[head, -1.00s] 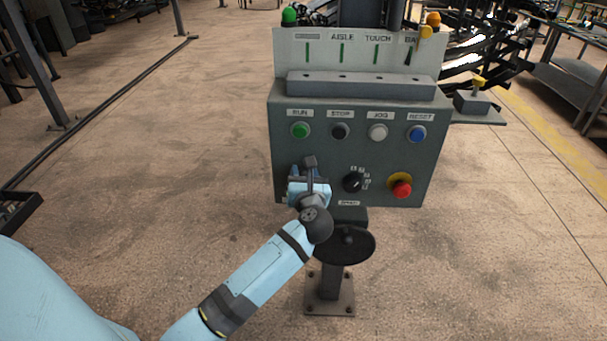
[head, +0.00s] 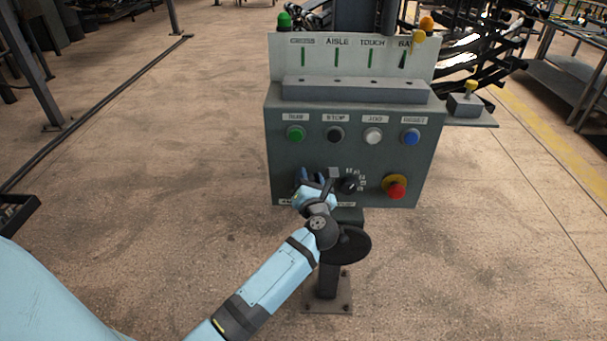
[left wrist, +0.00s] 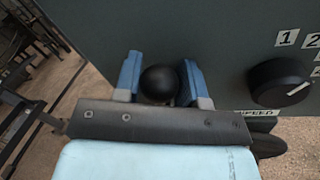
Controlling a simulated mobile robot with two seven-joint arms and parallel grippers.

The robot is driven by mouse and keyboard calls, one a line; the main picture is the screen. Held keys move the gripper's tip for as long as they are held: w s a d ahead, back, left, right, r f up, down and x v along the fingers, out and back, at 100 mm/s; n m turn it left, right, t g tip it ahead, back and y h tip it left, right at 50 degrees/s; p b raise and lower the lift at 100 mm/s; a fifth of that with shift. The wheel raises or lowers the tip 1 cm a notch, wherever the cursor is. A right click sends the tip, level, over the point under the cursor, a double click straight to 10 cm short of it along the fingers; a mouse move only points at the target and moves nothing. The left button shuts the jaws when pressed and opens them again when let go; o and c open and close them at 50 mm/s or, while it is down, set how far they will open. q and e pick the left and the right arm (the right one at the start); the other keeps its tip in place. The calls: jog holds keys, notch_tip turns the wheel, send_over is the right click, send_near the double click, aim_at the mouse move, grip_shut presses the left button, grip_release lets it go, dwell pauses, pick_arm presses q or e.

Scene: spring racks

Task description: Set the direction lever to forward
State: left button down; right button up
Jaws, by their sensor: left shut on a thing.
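The direction lever shows in the left wrist view as a round black knob (left wrist: 160,84) between the two blue fingers. My left gripper (left wrist: 160,80) is shut on this knob, at the lower left of the grey control box (head: 350,160). In the head view my left gripper (head: 312,182) covers the lever, and its wrist is turned so that it leans. The label under the lever is mostly hidden, so its marked positions cannot be read. My right gripper is in neither current view.
A black rotary speed knob (head: 349,184) sits just right of my gripper. A red emergency button (head: 397,190) is further right. Green, black, white and blue buttons line the row above. A dark round pedal-like disc (head: 352,244) is below the box.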

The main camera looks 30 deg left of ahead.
pick_arm(q)
jog(key=shift+w+d+f+m+t+p, duration=0.15)
jog(key=shift+w+d+f+m+p, duration=0.15)
jog(key=shift+m, duration=0.55)
jog(key=shift+w+d+f+m+t+p, duration=0.15)
jog(key=shift+d+m, duration=0.25)
jog(key=shift+m, duration=0.45)
pick_arm(e)
jog(key=shift+r, duration=0.75)
pick_arm(q)
jog(key=shift+r, duration=0.1)
pick_arm(e)
jog(key=shift+f, duration=0.1)
pick_arm(q)
jog(key=c, duration=0.7)
grip_release()
jog(key=shift+w, duration=0.15)
jog(key=shift+d+f, duration=0.15)
jog(key=shift+f, duration=0.05)
